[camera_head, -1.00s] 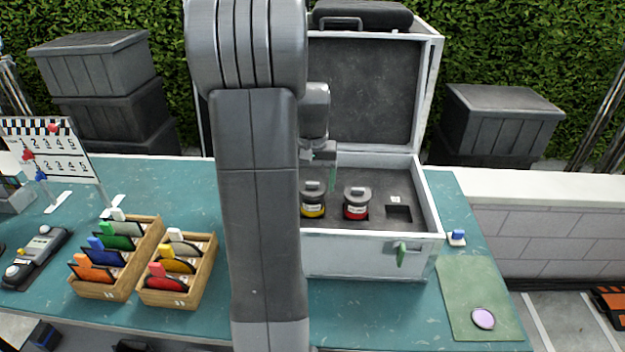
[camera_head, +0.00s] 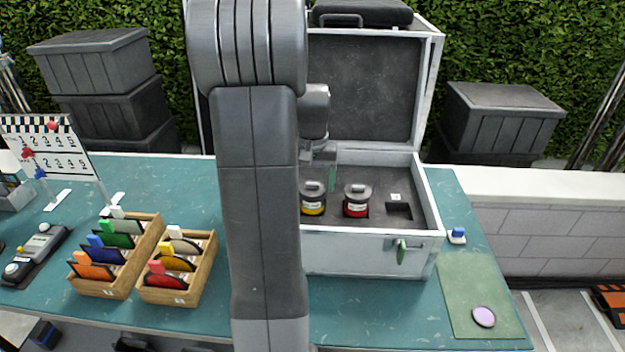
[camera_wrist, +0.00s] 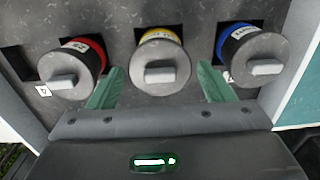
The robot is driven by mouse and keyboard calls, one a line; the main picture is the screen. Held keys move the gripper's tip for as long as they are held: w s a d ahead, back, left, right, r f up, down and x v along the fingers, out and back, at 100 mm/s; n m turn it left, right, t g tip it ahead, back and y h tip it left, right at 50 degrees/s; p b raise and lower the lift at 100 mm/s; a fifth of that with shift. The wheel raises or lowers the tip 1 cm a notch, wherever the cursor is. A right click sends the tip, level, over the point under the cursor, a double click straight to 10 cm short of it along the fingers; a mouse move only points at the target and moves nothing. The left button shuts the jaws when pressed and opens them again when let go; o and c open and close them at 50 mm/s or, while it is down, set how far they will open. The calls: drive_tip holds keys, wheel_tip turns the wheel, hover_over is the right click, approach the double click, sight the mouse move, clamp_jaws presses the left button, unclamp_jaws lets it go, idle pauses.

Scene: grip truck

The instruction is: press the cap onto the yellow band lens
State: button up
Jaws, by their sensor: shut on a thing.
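The yellow band lens (camera_head: 313,210) stands upright in the open case, with a dark grey cap (camera_head: 313,188) on top. In the wrist view, the cap (camera_wrist: 165,63) with its raised grip lies between my two green fingers, and the yellow band (camera_wrist: 158,36) shows at its far edge. My gripper (camera_wrist: 162,72) is shut on the cap, one finger at each side; the exact contact is hard to see. In the head view, my gripper (camera_head: 325,178) is partly hidden by my arm, just behind the cap. Whether the cap is fully seated cannot be told.
A capped red band lens (camera_head: 356,203) stands right of the yellow one, beside an empty square slot (camera_head: 399,211). A blue band lens (camera_wrist: 235,42) shows in the wrist view. The case walls (camera_head: 372,256) surround them. Wooden filter racks (camera_head: 178,280) stand left.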

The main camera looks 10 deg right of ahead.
sight(312, 183)
idle(0.3)
drive_tip(key=o, duration=1)
drive_tip(key=shift+o, duration=0.2)
drive_tip(key=shift+r+p, duration=2.8)
drive_tip(key=shift+r, duration=0.7)
clamp_jaws()
